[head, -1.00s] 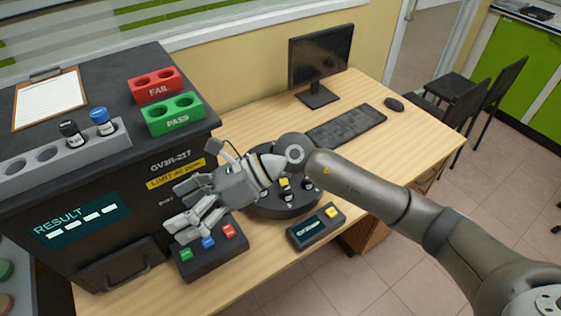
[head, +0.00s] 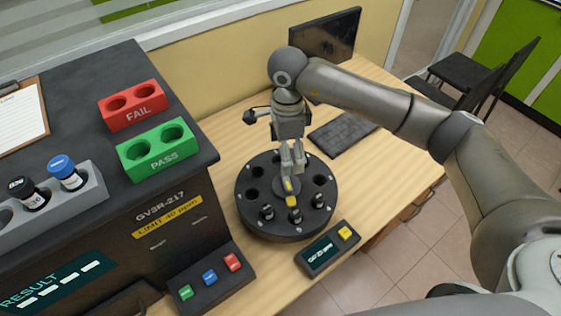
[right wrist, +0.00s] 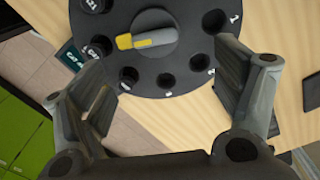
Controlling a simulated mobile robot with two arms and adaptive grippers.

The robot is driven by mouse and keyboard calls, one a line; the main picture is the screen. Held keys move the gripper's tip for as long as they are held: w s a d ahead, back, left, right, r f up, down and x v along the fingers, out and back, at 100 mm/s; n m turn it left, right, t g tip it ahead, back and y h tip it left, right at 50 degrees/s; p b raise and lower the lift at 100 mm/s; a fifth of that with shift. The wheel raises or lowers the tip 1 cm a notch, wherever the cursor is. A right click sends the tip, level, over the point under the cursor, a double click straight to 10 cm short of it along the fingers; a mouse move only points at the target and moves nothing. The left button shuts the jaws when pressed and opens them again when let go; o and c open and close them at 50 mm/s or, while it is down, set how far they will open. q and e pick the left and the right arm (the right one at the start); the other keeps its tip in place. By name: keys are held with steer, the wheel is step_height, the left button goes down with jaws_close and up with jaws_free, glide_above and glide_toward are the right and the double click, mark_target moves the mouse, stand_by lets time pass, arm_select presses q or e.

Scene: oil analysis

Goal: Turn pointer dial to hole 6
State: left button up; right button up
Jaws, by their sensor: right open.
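The pointer dial (head: 288,188) is a grey knob with a yellow tip at the centre of a round black carousel (head: 262,230). In the head view its yellow tip points toward the near rim, where black-capped vials sit. In the right wrist view the dial (right wrist: 155,38) lies with its yellow tip to the left. Carousel holes ring it, some filled, some empty; most number marks are too small to read. My right gripper (head: 292,160) is above the dial, pointing down. Its fingers (right wrist: 165,75) are spread with nothing between them, apart from the dial. My left gripper is not visible.
A small display box with a yellow button (head: 345,232) stands at the carousel's near right. A button panel (head: 208,278) and the black analyzer (head: 170,205) are to the left. The keyboard (head: 342,135) and monitor (head: 325,40) are behind. The analyzer top holds red and green racks.

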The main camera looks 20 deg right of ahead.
steer(key=p, duration=0.2)
glide_above(286, 180)
steer(key=f, duration=0.5)
steer(key=shift+s+d+f, duration=0.1)
steer(key=shift+s+f, duration=0.1)
steer(key=shift+f, duration=0.15)
steer(key=f, duration=0.3)
steer(key=shift+w, duration=0.2)
steer(key=shift+f, duration=0.8)
steer(key=shift+c, duration=1.3)
steer(key=c, duration=0.5)
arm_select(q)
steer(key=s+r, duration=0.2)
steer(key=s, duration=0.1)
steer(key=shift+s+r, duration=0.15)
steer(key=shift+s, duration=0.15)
arm_select(e)
steer(key=shift+c, duration=1.3)
